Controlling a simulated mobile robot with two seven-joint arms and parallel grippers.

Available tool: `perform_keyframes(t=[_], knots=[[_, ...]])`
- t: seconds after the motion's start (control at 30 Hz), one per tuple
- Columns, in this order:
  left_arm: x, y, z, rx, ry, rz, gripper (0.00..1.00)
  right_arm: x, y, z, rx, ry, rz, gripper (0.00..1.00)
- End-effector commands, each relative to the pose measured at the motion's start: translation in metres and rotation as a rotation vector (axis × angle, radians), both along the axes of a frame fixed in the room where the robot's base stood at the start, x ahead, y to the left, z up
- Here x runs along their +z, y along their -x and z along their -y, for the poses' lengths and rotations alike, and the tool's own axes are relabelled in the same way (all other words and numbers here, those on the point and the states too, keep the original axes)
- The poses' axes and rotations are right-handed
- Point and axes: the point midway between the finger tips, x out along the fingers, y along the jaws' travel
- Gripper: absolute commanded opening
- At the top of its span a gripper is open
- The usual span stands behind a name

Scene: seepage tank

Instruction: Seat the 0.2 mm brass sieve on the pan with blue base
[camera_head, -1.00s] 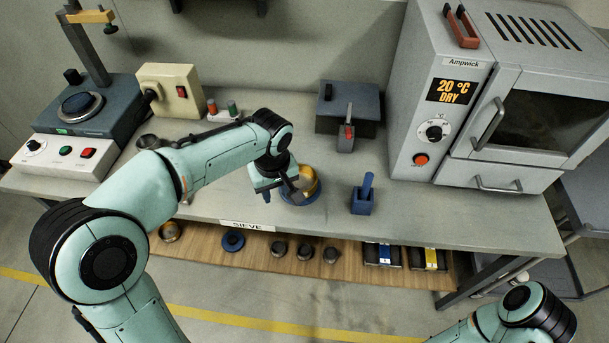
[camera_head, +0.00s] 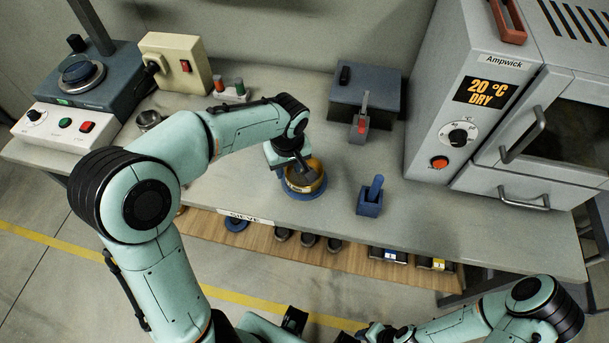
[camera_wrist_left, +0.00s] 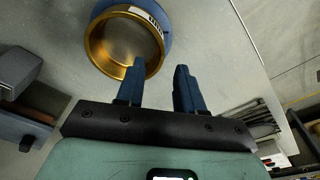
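The brass sieve (camera_head: 314,184) sits on or in a round blue-based pan (camera_head: 303,196) on the bench, below and just right of my left gripper (camera_head: 302,175). In the left wrist view the brass sieve (camera_wrist_left: 104,65) shows its open rim and a white label, with the blue pan (camera_wrist_left: 164,12) behind it. The blue fingers of my left gripper (camera_wrist_left: 159,72) are spread apart. The left finger overlaps the rim in the picture; whether it touches I cannot tell. The sieve looks level; how fully it sits is hidden. My right gripper (camera_head: 378,331) is at the bottom, its fingers unclear.
A blue holder (camera_head: 369,206) stands right of the pan. A dark box (camera_head: 365,98) stands behind, the oven (camera_head: 475,110) at right. A shelf (camera_head: 270,243) under the bench edge holds small dark round parts.

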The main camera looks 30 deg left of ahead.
Motion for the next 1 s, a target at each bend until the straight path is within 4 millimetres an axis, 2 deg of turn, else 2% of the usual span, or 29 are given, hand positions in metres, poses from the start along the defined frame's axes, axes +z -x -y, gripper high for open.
perform_keyframes(t=[0.3,0.6,0.63,0.73,1.0], knots=[[-0.044,-0.003,-0.006,0.000,-0.001,-0.004,0.37,-0.001,0.000,0.000,0.000,0.000,0.000,0.35],[-0.050,-0.004,-0.006,0.000,0.000,0.000,0.37,-0.002,0.001,0.000,0.000,0.000,0.000,0.35],[-0.050,-0.004,-0.006,0.000,0.000,0.000,0.34,-0.002,0.001,0.000,0.000,0.000,0.000,0.35],[-0.050,-0.004,-0.006,0.000,0.000,0.000,0.01,-0.002,0.000,0.000,0.000,0.000,0.000,0.35],[-0.050,-0.004,-0.006,0.000,0.001,-0.001,0.00,-0.002,0.001,0.000,0.000,0.000,0.000,0.35]])
